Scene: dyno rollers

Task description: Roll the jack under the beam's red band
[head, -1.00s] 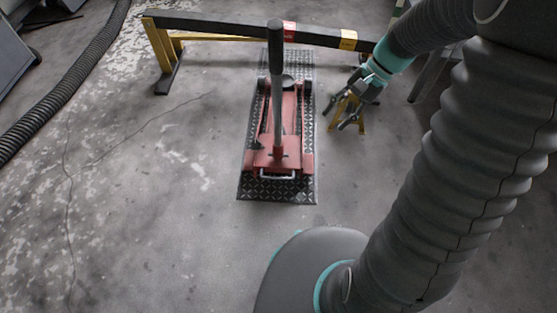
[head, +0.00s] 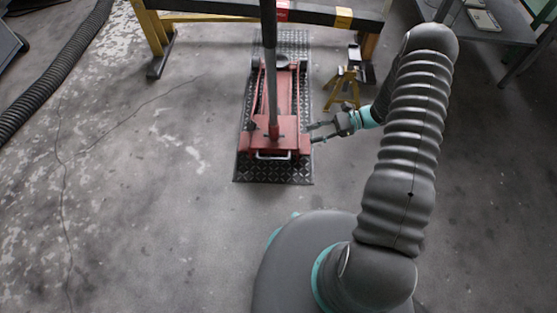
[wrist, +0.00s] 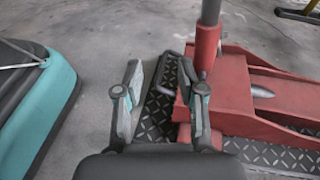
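The red floor jack (head: 274,135) stands on a black diamond-plate mat (head: 240,165), its grey handle (head: 270,80) upright and its round saddle (head: 281,61) at the far end. The dark beam (head: 215,9) crosses beyond the jack, with a red band (head: 283,11) slightly right of the handle. The saddle lies short of the beam in the picture. My gripper (head: 316,132) is open at the right of the jack's near end.
A yellow jack stand (head: 343,86) stands right of the mat. A ribbed hose (head: 70,65) lies far left. The floor left of the mat is clear.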

